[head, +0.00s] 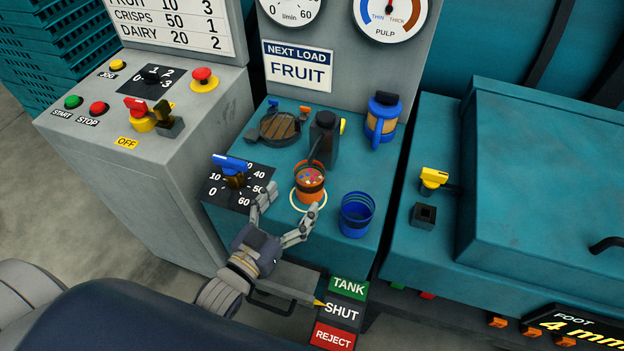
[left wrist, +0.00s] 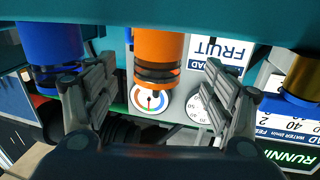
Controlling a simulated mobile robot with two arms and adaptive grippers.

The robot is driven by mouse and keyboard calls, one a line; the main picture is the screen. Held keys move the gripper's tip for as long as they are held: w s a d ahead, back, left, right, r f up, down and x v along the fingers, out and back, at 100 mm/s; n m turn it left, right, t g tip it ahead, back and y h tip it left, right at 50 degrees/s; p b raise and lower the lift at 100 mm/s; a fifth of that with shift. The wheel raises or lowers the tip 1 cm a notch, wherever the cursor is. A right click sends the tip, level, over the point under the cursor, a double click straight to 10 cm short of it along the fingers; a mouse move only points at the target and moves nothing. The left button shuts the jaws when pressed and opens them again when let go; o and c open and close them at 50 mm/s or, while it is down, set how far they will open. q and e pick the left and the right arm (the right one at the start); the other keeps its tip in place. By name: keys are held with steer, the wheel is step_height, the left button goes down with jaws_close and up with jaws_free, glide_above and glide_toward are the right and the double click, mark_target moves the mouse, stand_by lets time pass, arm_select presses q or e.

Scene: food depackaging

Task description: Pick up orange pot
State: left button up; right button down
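The orange pot (head: 311,194) stands upright on a pale ring marked on the teal console top, with small coloured bits inside it. In the left wrist view, which looks upside down, the orange pot (left wrist: 157,48) shows between the two fingers, with a gap on each side. My left gripper (head: 292,202) is open and empty, just in front of the pot, fingers pointing toward it. The left wrist view shows the same open gripper (left wrist: 158,72). My right gripper is in neither view.
A blue pot (head: 356,218) stands close to the right of the orange pot. A black spout (head: 323,140) is behind it, and a blue-handled dial (head: 233,165) is to its left. A blue jug (head: 382,117) and a round grate (head: 279,127) are farther back.

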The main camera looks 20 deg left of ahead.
mark_target(316, 172)
arm_select(q)
steer(key=shift+x, duration=0.95)
steer(key=shift+w, duration=0.25)
steer(key=p+x, duration=0.1)
steer(key=x, duration=0.3)
steer(key=shift+w+d+p, duration=0.3)
steer(key=shift+p, duration=0.05)
steer(key=shift+w, duration=0.3)
steer(key=shift+c, duration=0.2)
steer(key=c, duration=1.1)
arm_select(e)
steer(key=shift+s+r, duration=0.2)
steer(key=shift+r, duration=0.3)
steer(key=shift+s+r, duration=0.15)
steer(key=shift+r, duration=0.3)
